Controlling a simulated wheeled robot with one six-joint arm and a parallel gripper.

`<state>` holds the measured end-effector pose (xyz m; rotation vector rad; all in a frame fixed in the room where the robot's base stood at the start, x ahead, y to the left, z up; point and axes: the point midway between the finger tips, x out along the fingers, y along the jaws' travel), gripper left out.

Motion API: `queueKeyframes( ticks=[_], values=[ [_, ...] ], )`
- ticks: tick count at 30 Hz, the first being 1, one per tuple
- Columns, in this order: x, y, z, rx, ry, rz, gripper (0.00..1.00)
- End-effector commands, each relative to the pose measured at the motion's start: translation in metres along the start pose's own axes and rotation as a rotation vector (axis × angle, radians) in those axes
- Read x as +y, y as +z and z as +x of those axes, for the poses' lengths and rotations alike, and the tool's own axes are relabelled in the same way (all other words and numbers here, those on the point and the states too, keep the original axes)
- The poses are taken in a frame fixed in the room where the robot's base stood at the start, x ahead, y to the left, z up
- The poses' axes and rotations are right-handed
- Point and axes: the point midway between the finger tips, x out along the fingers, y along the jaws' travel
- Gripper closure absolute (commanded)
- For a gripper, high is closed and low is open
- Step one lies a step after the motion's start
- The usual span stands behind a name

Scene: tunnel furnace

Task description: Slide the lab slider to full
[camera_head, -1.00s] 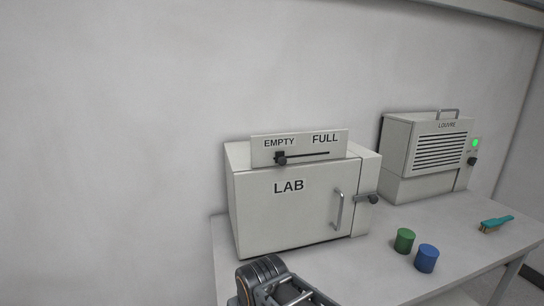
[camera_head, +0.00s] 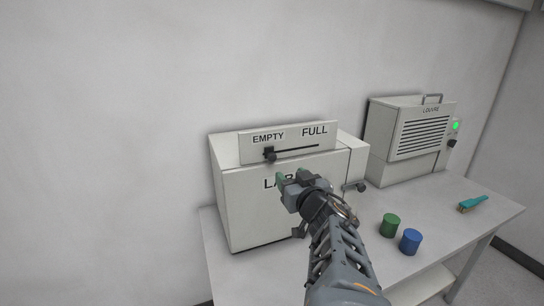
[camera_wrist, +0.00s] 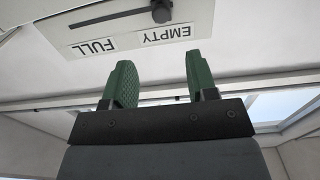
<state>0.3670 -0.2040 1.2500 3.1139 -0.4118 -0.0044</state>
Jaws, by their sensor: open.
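The white LAB box (camera_head: 240,213) stands on the table, with a slider panel (camera_head: 312,146) along its top front. The black slider knob (camera_head: 270,154) is at the EMPTY end of its slot, on the left; FULL is marked on the right. In the wrist view the picture is inverted, and the knob (camera_wrist: 161,11) shows near the EMPTY label. My gripper (camera_head: 290,176) is in front of the box, below and slightly right of the knob, apart from it. Its green fingers (camera_wrist: 157,82) are spread with nothing between them. My gripper hides part of the LAB lettering and the door handle.
A latch knob (camera_head: 360,186) sticks out at the box's right side. The louvre unit (camera_head: 408,140) stands to the right with a green light. A green cylinder (camera_head: 390,225), a blue cylinder (camera_head: 410,241) and a teal brush (camera_head: 472,203) are on the table (camera_head: 450,226).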

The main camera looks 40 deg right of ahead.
Motion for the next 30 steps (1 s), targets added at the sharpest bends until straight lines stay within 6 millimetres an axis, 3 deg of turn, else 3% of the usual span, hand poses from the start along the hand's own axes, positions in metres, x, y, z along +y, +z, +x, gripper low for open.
queueKeyframes(
  ticks=[18, 24, 30],
  values=[
    [-0.003, 0.0, 0.105, 0.0, -0.011, 0.002, 0.47],
    [-0.003, -0.001, 0.125, 0.002, -0.01, 0.001, 0.47],
    [-0.003, -0.001, 0.132, 0.002, -0.009, 0.001, 0.47]
  ],
)
